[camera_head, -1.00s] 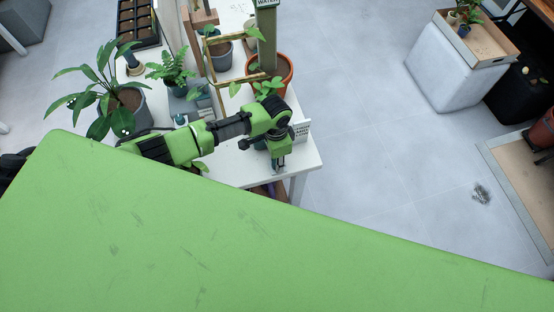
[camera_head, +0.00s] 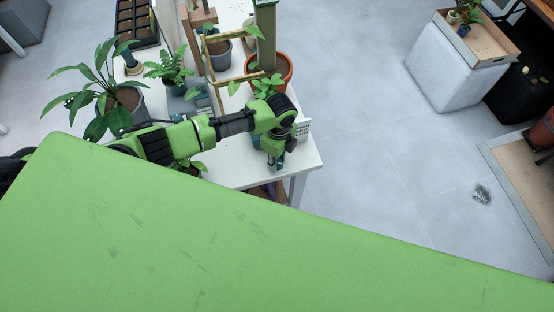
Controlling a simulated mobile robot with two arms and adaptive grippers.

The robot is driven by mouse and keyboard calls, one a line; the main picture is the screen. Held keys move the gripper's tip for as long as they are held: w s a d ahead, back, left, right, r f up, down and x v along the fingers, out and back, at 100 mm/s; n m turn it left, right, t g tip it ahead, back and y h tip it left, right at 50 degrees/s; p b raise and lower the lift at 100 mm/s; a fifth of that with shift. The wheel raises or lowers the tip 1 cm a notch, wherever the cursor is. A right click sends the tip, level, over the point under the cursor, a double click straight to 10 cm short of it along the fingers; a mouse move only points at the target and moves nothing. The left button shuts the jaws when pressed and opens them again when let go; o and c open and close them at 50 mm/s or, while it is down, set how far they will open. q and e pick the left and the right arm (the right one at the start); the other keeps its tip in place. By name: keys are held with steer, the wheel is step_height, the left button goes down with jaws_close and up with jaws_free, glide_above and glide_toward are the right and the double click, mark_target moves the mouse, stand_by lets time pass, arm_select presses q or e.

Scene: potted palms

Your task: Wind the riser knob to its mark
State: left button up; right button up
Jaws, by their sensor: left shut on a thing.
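My left arm reaches in from the left over the white table (camera_head: 228,172). My left gripper (camera_head: 277,165) points down near the table's front right corner. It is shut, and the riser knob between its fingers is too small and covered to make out. A teal part (camera_head: 257,143) shows just left of the gripper, mostly behind my wrist. No mark can be read from here. My right gripper is not in view.
A terracotta pot (camera_head: 285,72) with a green post stands behind the gripper, and a small white card (camera_head: 303,129) is close on its right. Potted plants (camera_head: 128,98) crowd the table's left. Floor to the right is mostly clear.

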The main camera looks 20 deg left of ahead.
mark_target(280, 161)
arm_select(q)
steer(key=m+b, duration=0.1)
steer(key=m, duration=0.4)
steer(key=shift+m, duration=0.3)
steer(key=shift+d+m+b, duration=0.1)
steer(key=shift+m+b, duration=0.25)
steer(key=shift+m, duration=1.85)
steer(key=o, duration=1.1)
steer(key=shift+r, duration=0.15)
steer(key=r, duration=1.1)
steer(key=shift+w+d+r, duration=0.1)
steer(key=shift+d+r, duration=0.15)
steer(key=shift+r, duration=0.15)
